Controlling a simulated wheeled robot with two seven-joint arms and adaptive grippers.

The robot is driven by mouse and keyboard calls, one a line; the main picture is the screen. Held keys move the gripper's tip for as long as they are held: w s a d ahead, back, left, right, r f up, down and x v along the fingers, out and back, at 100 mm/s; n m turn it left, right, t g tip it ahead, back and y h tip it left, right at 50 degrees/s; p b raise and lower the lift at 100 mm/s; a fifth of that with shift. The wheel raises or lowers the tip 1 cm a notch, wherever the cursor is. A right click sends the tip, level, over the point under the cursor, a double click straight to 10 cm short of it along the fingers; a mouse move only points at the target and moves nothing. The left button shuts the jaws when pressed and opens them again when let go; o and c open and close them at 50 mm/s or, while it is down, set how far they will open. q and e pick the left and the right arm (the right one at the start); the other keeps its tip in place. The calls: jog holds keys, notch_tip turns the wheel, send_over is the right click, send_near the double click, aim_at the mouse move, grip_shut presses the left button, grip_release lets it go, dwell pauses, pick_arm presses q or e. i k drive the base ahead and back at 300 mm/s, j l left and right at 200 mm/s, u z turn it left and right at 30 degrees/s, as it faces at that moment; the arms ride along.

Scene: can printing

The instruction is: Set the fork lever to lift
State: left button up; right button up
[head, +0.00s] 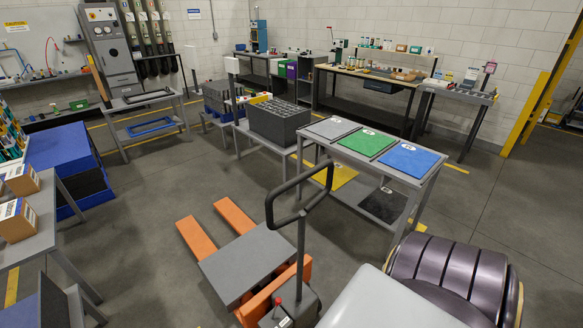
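A pallet jack stands on the floor at bottom centre, with two orange forks (235,215) pointing away to the upper left. A grey flat platform (247,262) lies across the forks. Its black loop handle (328,184) stands tilted on a grey shaft (301,245) above the pump housing. A small red-tipped part (278,302) sticks up from the housing and looks like the fork lever; its setting cannot be read at this size. Neither of my grippers is in view, and nothing is seen touching the handle or the red-tipped part.
A grey table (446,164) with grey, green and blue mats stands close behind the handle on the right. A table with cardboard boxes (22,181) and blue stacks (60,150) are at left. Floor (150,235) left of the forks is clear.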

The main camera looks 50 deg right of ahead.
aim_at(278, 301)
jog(key=z, duration=1.35)
